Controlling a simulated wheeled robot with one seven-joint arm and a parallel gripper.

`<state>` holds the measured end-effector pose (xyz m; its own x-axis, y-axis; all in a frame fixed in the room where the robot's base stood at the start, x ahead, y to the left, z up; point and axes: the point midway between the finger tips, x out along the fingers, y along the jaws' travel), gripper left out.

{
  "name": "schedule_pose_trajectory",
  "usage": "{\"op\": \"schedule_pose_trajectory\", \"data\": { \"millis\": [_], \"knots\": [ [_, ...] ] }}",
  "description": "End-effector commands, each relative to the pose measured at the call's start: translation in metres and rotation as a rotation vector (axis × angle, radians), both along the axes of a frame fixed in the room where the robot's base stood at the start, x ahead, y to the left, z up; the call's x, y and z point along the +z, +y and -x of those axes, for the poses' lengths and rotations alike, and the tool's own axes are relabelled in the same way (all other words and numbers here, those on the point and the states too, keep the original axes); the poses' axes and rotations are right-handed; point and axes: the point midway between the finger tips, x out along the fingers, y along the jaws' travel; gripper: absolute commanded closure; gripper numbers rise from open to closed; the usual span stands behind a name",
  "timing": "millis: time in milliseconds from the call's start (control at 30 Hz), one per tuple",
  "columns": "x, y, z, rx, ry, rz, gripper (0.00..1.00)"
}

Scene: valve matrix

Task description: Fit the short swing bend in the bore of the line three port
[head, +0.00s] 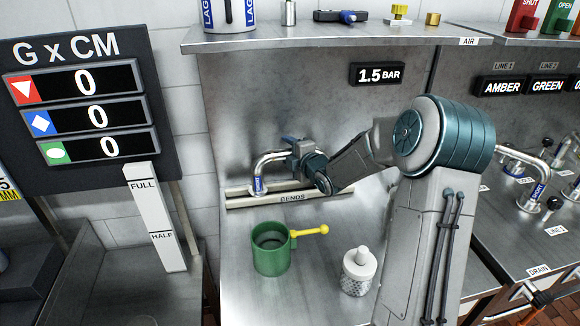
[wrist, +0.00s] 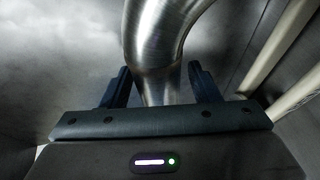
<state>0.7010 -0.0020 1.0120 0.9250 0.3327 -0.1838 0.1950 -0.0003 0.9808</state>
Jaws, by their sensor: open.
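A bent steel pipe (head: 268,160) with a blue-labelled end stands in the rack marked BENDS (head: 290,199); its label is too small to read surely, but looks like SHORT. My gripper (head: 294,143) is at the bend's upper right part. In the wrist view the steel bend (wrist: 163,40) passes between the two dark fingers, which are open with a gap visible beside the pipe. Another bend with a blue label (head: 538,188) is at the right bench, by a LINE 1 tag. I cannot make out the line three port.
A green mug-like pot (head: 271,252) with a yellow handle and a white-capped bottle (head: 358,272) stand on the bench in front of the rack. A shelf (head: 330,38) runs above. Valves and fittings crowd the right bench.

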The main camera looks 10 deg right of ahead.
Motion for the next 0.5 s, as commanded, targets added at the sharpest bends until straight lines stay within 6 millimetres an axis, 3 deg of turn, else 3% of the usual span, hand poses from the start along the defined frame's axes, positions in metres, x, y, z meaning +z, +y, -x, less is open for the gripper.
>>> {"op": "schedule_pose_trajectory", "data": {
  "millis": [100, 300, 500],
  "knots": [
    [-0.0001, -0.0002, 0.0002, 0.0, 0.0, 0.0, 0.44],
    [-0.0001, -0.0004, 0.0004, 0.0, 0.0, 0.0, 1.0],
    [0.0012, -0.0004, 0.0002, 0.0, -0.002, 0.0, 1.0]
  ]
}}
